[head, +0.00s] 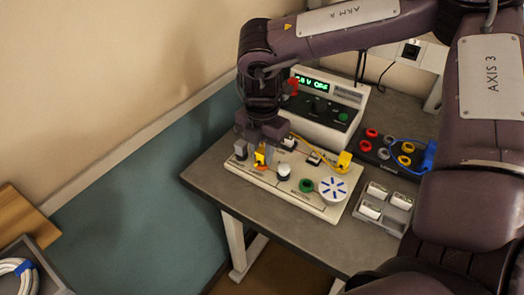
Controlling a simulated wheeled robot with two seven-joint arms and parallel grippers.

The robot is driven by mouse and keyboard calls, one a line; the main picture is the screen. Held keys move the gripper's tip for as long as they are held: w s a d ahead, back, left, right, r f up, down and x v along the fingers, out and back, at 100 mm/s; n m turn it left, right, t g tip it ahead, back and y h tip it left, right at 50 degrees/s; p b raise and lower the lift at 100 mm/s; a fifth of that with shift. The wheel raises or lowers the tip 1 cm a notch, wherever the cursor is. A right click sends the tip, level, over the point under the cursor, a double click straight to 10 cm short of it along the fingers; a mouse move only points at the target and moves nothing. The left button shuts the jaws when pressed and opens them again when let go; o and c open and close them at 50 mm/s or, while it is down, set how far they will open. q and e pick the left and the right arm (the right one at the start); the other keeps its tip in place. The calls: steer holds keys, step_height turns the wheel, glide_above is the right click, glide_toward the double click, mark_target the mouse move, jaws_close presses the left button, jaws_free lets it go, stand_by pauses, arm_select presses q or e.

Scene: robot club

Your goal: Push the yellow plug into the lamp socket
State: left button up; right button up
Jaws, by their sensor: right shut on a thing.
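My right gripper (262,150) reaches down over the left part of the white circuit board (318,208). It is shut on a yellow plug (260,158), held low, at or just above the board's surface. The fingers partly cover the plug, and I cannot tell whether its tip is in a socket. A small white dome (283,173), perhaps the lamp, stands just right of the gripper. The lamp socket itself I cannot make out. A second yellow plug (344,160) lies at the board's right edge, with a yellow lead running from it toward the gripper. My left gripper is not in view.
A power supply (325,112) with a green display stands behind the board. A dark block with coloured sockets (374,147) and a blue lead is to the right. A grey tray (394,201) with white blocks is at front right. Bare grey tabletop (221,183) shows at left.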

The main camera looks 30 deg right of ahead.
steer(key=shift+f+b, duration=0.3)
steer(key=shift+b, duration=0.4)
stand_by(1.0)
steer(key=o, duration=1)
steer(key=shift+r, duration=0.15)
step_height(320, 180, up, 6)
steer(key=shift+r+b, duration=0.1)
steer(key=shift+b, duration=0.25)
steer(key=shift+r, duration=0.7)
